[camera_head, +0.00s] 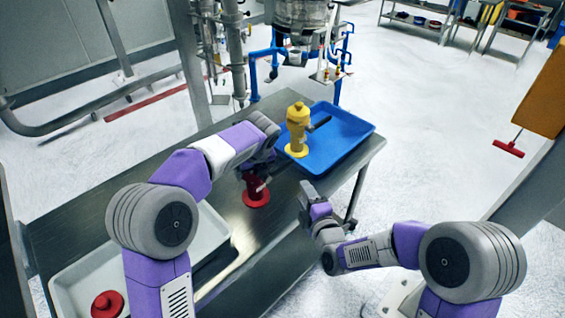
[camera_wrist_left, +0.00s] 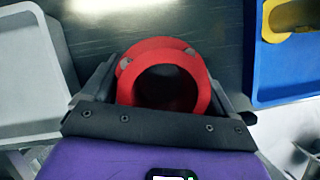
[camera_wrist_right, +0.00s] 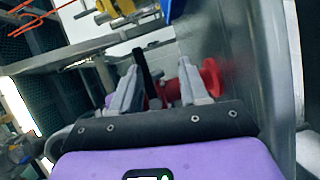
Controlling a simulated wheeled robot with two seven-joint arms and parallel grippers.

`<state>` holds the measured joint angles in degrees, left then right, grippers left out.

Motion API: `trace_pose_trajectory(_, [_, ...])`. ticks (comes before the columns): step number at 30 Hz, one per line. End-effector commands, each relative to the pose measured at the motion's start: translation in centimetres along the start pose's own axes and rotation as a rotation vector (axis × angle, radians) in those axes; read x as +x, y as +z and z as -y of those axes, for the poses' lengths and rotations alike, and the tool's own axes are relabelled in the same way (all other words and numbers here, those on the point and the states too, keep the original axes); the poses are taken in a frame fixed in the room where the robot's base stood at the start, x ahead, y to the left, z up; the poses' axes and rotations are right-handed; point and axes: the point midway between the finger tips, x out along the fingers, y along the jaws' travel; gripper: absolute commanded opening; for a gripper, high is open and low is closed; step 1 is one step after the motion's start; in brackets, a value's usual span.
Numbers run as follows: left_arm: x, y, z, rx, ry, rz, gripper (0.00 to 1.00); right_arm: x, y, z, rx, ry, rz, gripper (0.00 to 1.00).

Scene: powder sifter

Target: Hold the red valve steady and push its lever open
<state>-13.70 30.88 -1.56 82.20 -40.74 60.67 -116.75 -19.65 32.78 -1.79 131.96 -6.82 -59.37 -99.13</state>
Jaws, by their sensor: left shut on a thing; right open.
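The red valve (camera_head: 256,197) stands upright on the metal table, its flanged base down. My left gripper (camera_head: 258,165) is shut on it from above; the left wrist view shows the red ring-shaped top of the valve (camera_wrist_left: 157,50) between the fingers. My right gripper (camera_head: 306,197) is open at the table's right side, a short way from the valve. In the right wrist view, the valve (camera_wrist_right: 210,78) lies beyond the right fingertip, and a black lever (camera_wrist_right: 142,68) shows between the open fingers. Whether a finger touches the lever cannot be told.
A blue tray (camera_head: 352,152) at the table's far end holds a yellow valve (camera_head: 297,130) with a black lever. A pale grey tray (camera_head: 70,284) at the near left holds another red part (camera_head: 107,304). Bare table lies around the held valve.

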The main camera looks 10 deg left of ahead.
Motion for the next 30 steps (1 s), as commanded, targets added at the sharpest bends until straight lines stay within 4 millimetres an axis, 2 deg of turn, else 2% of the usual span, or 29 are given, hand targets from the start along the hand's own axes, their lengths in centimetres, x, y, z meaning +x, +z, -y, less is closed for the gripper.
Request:
trace_pose_trajectory(3, [-0.1, 0.0, 0.0, -0.001, -0.001, 0.001, 0.23, -0.4, -1.8, -1.7, -0.086, 0.081, -0.050, 0.45])
trace_pose_trajectory(8, [-0.1, 0.0, 0.0, -0.001, -0.001, 0.001, 0.23, -0.1, -2.5, -2.6, -0.125, 0.120, -0.070, 0.45])
trace_pose_trajectory(11, [-0.1, 0.0, 0.0, -0.001, -0.001, 0.001, 0.23, 1.1, -2.6, -2.7, -0.126, 0.121, -0.070, 0.45])
trace_pose_trajectory(24, [-0.1, 0.1, 0.0, -0.001, -0.002, 0.002, 0.23, 8.7, -3.1, -3.5, -0.122, 0.118, -0.067, 0.45])
trace_pose_trajectory(30, [-0.1, 0.1, 0.0, -0.001, -0.002, 0.002, 0.23, 10.7, -3.3, -3.7, -0.122, 0.118, -0.068, 0.45])
